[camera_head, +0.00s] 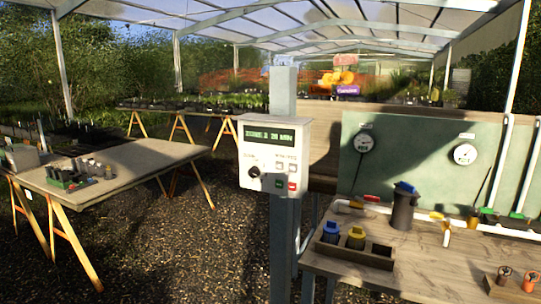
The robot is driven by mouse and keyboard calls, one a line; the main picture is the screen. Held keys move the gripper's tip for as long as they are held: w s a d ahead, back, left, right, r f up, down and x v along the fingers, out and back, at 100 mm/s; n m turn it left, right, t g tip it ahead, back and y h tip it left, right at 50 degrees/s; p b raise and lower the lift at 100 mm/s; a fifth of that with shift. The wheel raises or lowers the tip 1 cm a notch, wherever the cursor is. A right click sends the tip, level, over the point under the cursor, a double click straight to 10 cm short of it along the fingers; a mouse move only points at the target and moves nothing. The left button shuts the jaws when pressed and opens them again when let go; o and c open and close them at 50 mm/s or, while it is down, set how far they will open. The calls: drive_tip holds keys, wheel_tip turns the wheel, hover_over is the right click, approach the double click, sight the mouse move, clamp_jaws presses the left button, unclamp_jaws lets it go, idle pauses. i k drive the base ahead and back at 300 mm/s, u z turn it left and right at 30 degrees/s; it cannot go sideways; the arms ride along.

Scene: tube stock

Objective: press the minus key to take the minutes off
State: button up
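A white controller box (250,150) is fixed to a grey post (285,92) in the middle of the view. Its dark display (268,136) shows green text that seems to read "ZONE 2 20 MIN". A black dial (254,171) is at its lower left. Two pale grey keys (279,167) sit side by side on the right, under small print. Below them are a green key (279,184) and a red key (292,186). Key markings are too small to tell which is minus. My gripper is not in view.
A wooden bench (440,262) at the right holds a dark tray (357,257), a dark jug (404,208) and pipe fittings. Two gauges (465,153) are on a green panel behind. A trestle table (135,165) stands left. Gravel in front of the box looks clear.

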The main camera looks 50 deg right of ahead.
sight(279, 166)
drive_tip(key=u, duration=1.4)
drive_tip(key=k, duration=0.1)
drive_tip(key=z, duration=2.75)
